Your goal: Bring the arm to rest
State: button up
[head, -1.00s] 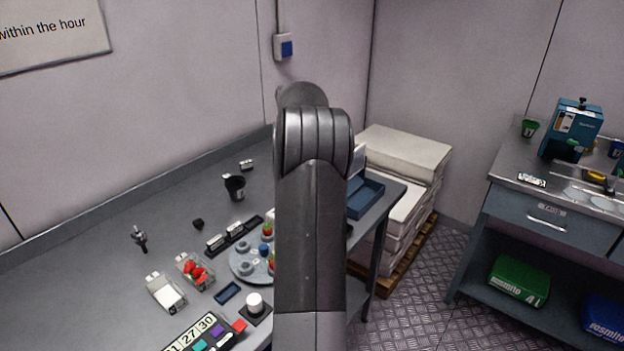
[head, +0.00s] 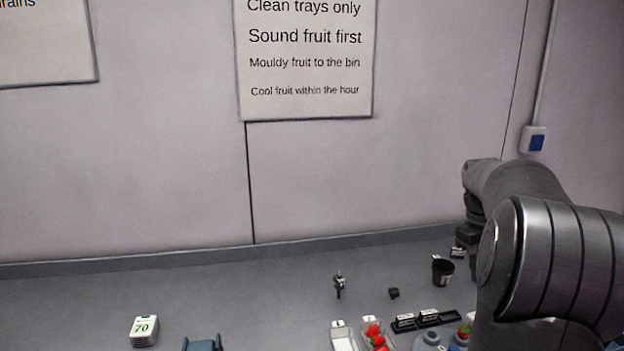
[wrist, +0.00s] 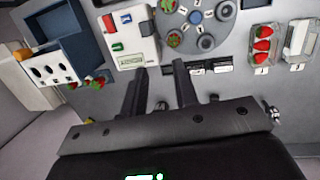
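My arm (head: 550,250) fills the right side of the head view, bent over the worktop (head: 240,292). My gripper (wrist: 160,68) shows in the wrist view with its two dark fingers apart and nothing between them. It is above the worktop, near a white device (wrist: 128,35) with red and green parts. The fingertips appear apart from it. In the head view I cannot make out the fingers.
A round plate (wrist: 195,22) with strawberries, a punnet of strawberries (wrist: 262,42) and an empty punnet (wrist: 298,40) are nearby. A blue tray (wrist: 72,45) lies left. The worktop's left part is mostly clear.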

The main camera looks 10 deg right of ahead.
jog(key=s+a+r+t, duration=0.1)
jog(key=a+r+t, duration=0.15)
jog(key=a, duration=0.95)
jog(key=s+a+f+t, duration=0.2)
jog(key=s+a, duration=0.6)
jog(key=a, duration=0.3)
jog(key=s+a+f+t+y, duration=0.1)
jog(key=s+a+f+t, duration=0.1)
jog(key=s+a, duration=0.6)
jog(key=a+t, duration=0.1)
jog(key=a, duration=0.2)
jog(key=shift+s+y, duration=0.2)
jog(key=shift+y, duration=0.1)
